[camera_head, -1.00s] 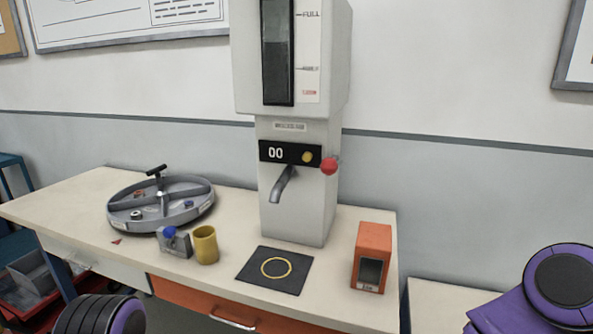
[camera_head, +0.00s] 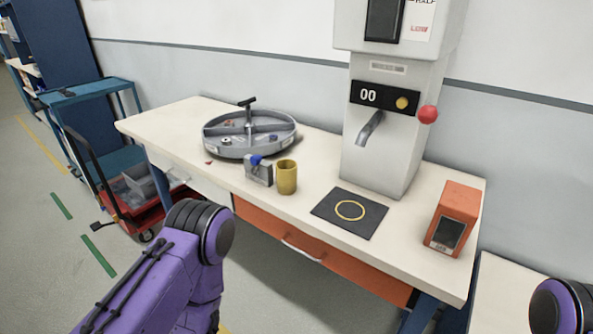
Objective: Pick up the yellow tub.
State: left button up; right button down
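The yellow tub (camera_head: 287,177) stands upright on the white table (camera_head: 320,148), near its front edge. It is just right of a small grey block with a blue top (camera_head: 258,170), and left of the black mat with a yellow ring. My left arm comes in low at the left, in front of the table, with its elbow near the table's front. My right arm shows only as a purple and black piece at the lower right corner. Neither gripper is in view.
A grey round divided tray (camera_head: 250,134) stands behind the tub. A dispenser (camera_head: 384,140) with a spout stands behind the black mat (camera_head: 330,213). An orange box (camera_head: 453,218) is at the right. A red cart (camera_head: 140,208) and blue trolley (camera_head: 95,105) stand left of the table.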

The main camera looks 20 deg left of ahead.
aim_at(287, 177)
jog(key=z, duration=2.65)
jog(key=k, duration=1.75)
jog(key=u, duration=2.05)
jog(key=i, duration=0.4)
jog(key=u, duration=0.05)
